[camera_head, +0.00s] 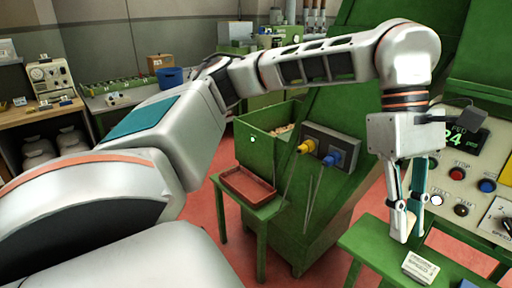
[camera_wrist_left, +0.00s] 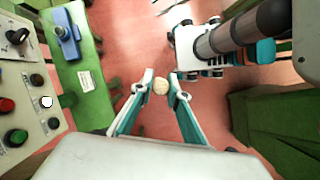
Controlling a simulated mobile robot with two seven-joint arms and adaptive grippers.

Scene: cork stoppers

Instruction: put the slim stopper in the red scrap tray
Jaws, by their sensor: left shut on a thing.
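My left gripper (camera_head: 405,232) is shut on a pale cork stopper, held in the air near the green bench in front of the control panel. In the left wrist view the stopper (camera_wrist_left: 160,86) shows as a small round end between the fingertips; its length cannot be judged there. The red scrap tray (camera_head: 246,187) is on a small green stand in the middle of the head view, well to the left of my left gripper. It looks empty. Part of my other arm (camera_wrist_left: 222,42) shows in the left wrist view, its jaw state unclear.
The green bench (camera_head: 376,250) with a label card (camera_head: 420,267) is just below my left gripper. The control panel (camera_head: 468,178) stands to its right. A green bin (camera_head: 262,146) and a machine with yellow and blue knobs (camera_head: 328,146) stand behind the tray.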

